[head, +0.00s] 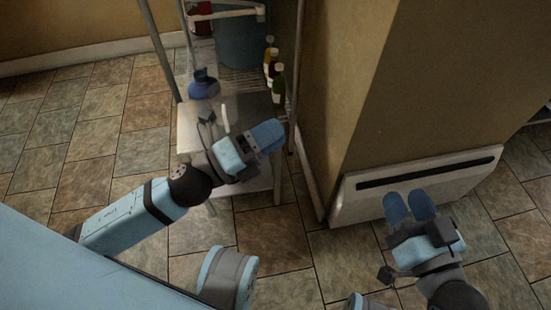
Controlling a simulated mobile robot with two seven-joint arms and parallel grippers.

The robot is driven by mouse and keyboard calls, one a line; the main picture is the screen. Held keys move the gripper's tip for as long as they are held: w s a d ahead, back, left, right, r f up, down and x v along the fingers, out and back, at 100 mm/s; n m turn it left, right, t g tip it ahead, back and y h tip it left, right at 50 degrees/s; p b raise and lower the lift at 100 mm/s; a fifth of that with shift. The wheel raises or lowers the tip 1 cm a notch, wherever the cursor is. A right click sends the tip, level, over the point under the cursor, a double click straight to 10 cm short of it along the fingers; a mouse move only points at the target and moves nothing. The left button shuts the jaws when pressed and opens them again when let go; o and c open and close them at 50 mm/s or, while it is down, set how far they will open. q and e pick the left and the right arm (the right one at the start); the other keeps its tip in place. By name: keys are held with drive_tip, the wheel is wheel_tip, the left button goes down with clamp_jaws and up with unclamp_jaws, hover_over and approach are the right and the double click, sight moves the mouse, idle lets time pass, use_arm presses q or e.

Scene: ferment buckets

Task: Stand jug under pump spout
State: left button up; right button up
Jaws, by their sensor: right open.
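A small dark-blue rounded vessel with a narrow neck (203,88), which looks like the jug, stands on the metal rack at the upper left. A large blue-grey bucket (240,45) stands behind it. A pale horizontal pipe (228,14), possibly the pump spout, runs across near the bucket's top. My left gripper (268,137) is in front of the rack, nearer to me than the vessel and apart from it in the picture; its fingers overlap, so their opening is unclear. My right gripper (411,206) is open and empty, in front of the white wall panel.
Several bottles (278,86) stand at the rack's right side. A red container (200,18) is at the back left. A rack post (296,60) and a brown wall block (350,90) bound the right. The tiled floor (90,120) at left is clear.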

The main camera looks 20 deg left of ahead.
use_arm(q)
drive_tip(key=shift+s+d+f+n+g+y, duration=0.1)
drive_tip(key=shift+s+d+f+n+y, duration=0.6)
drive_tip(key=shift+n, duration=3.75)
drive_tip(key=shift+s+a+f+n+g+y, duration=0.3)
drive_tip(key=shift+n+y, duration=0.8)
drive_tip(key=shift+n, duration=3.4)
drive_tip(key=shift+s+d+f+n+t+y, duration=0.1)
drive_tip(key=shift+s+d+f+n+y, duration=0.5)
drive_tip(key=shift+n, duration=3.85)
drive_tip(key=shift+r+y, duration=0.25)
drive_tip(key=shift+y, duration=0.05)
